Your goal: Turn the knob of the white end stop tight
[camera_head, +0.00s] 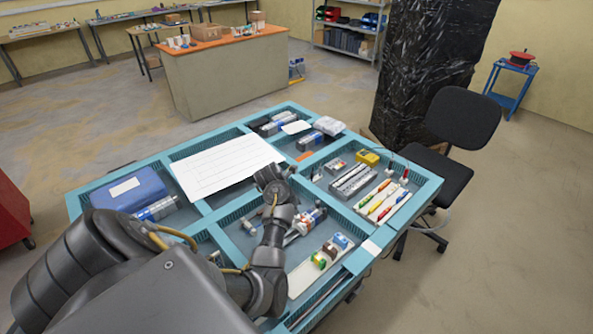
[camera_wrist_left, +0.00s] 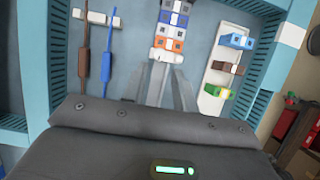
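A short row of blue, orange and white terminal parts (camera_head: 312,217) stands in the front middle compartment of the tray table. In the left wrist view the white end stop (camera_wrist_left: 164,57) is at the near end of the row, below the orange blocks (camera_wrist_left: 167,38). My left gripper (camera_wrist_left: 168,80) has its two grey fingers apart, with the tips close to the white end stop on both sides. Whether they touch it I cannot tell. The knob cannot be made out. In the head view my arm partly hides this compartment. My right gripper is in neither view.
A white strip (camera_wrist_left: 210,103) with blue, brown and green blocks lies to the right of the row. A brown tool (camera_wrist_left: 83,63) and a blue tool (camera_wrist_left: 106,65) lie to the left. Blue-green tray walls (camera_wrist_left: 261,70) border the compartment. A white sheet (camera_head: 228,166) lies further back.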

